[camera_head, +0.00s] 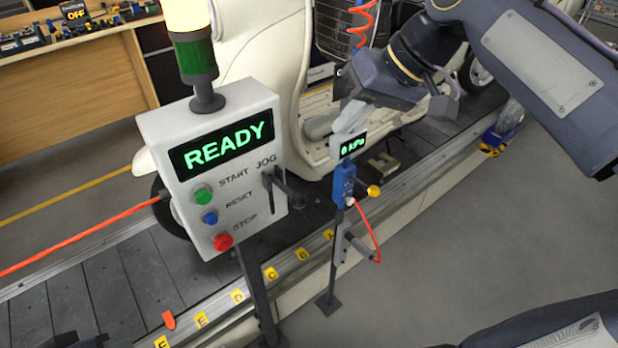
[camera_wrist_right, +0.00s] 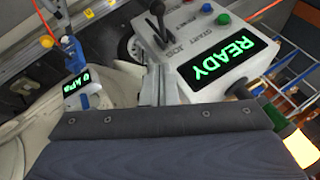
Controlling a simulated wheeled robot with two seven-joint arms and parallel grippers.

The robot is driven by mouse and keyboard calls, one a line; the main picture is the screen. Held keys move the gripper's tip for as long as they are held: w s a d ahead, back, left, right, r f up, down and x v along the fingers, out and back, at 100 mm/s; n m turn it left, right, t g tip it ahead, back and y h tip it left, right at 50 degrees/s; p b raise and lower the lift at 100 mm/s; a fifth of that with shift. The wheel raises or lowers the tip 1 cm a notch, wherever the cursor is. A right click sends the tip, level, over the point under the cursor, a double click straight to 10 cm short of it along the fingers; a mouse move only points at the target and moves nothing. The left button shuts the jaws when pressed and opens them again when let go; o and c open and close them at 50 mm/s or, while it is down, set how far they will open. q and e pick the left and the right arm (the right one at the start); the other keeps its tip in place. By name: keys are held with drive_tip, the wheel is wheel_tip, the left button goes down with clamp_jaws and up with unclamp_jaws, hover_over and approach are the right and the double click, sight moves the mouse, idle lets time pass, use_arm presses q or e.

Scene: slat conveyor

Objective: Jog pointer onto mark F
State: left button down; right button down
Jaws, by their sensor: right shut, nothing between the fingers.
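The orange pointer (camera_head: 168,320) is at the near edge of the slat conveyor, lower left in the head view. It lies between yellow marks F (camera_head: 162,342) and E (camera_head: 201,320), closer to F. The grey control box (camera_head: 215,165) reads READY, also in the wrist view (camera_wrist_right: 217,62). Its black JOG lever (camera_head: 268,190) is on the right of its face and shows in the wrist view (camera_wrist_right: 157,12). My right gripper (camera_head: 350,117) is shut and empty, right of the box and apart from the lever. A dark part (camera_head: 80,341) at the lower left may be my left gripper.
A gauge reading 0 kPa (camera_head: 353,145) stands on a thin post close by my right gripper. The box carries green START, blue RESET and red STOP (camera_head: 222,242) buttons.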

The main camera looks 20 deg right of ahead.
drive_tip(key=shift+f, duration=0.1)
approach(286, 188)
drive_tip(key=w, duration=0.1)
drive_tip(key=f, duration=0.2)
drive_tip(key=s+a+f, duration=0.1)
drive_tip(key=f, duration=0.1)
drive_tip(key=shift+p, duration=0.3)
